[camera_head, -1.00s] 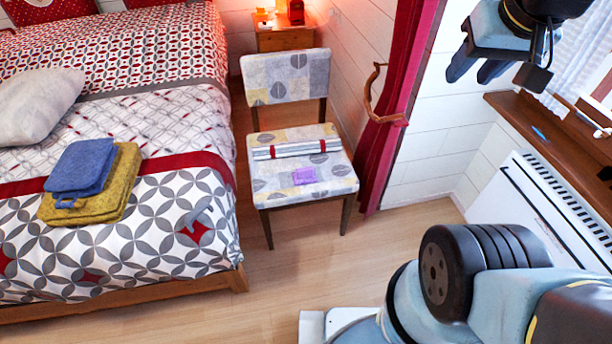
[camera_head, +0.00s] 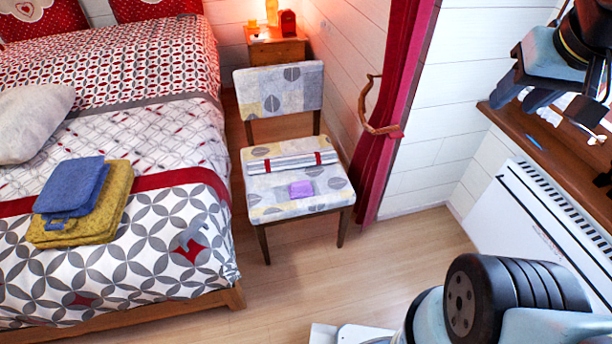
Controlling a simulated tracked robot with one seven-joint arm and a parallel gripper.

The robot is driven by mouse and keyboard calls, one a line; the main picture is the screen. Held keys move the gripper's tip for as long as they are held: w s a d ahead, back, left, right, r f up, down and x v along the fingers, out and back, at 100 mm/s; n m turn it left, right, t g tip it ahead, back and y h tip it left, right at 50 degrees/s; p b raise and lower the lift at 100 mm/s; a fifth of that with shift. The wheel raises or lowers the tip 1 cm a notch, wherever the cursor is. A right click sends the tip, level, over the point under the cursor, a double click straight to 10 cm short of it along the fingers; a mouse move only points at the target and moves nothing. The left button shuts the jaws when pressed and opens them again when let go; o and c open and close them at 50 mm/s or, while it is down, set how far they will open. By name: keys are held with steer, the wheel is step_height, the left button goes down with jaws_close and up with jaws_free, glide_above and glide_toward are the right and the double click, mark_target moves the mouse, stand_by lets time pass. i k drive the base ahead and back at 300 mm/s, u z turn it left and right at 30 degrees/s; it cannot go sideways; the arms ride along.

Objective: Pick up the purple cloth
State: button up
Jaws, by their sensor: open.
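The purple cloth (camera_head: 301,189) is a small folded square lying flat on the front part of the patterned chair seat (camera_head: 327,199). My gripper (camera_head: 512,98) is at the upper right, in front of the window sill, far to the right of the chair. Its fingers point down and to the left. It is open, with nothing seen between the fingers.
A rolled striped cloth (camera_head: 270,165) with red bands lies across the seat behind the purple cloth. The bed (camera_head: 170,245) stands left, with blue (camera_head: 75,185) and yellow (camera_head: 115,200) folded cloths. A red curtain (camera_head: 385,130) and white heater (camera_head: 520,225) are right. Floor (camera_head: 310,270) before the chair is clear.

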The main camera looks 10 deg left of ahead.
mark_target(301, 189)
steer(key=z, duration=0.05)
steer(key=i, duration=1)
steer(key=u, duration=0.4)
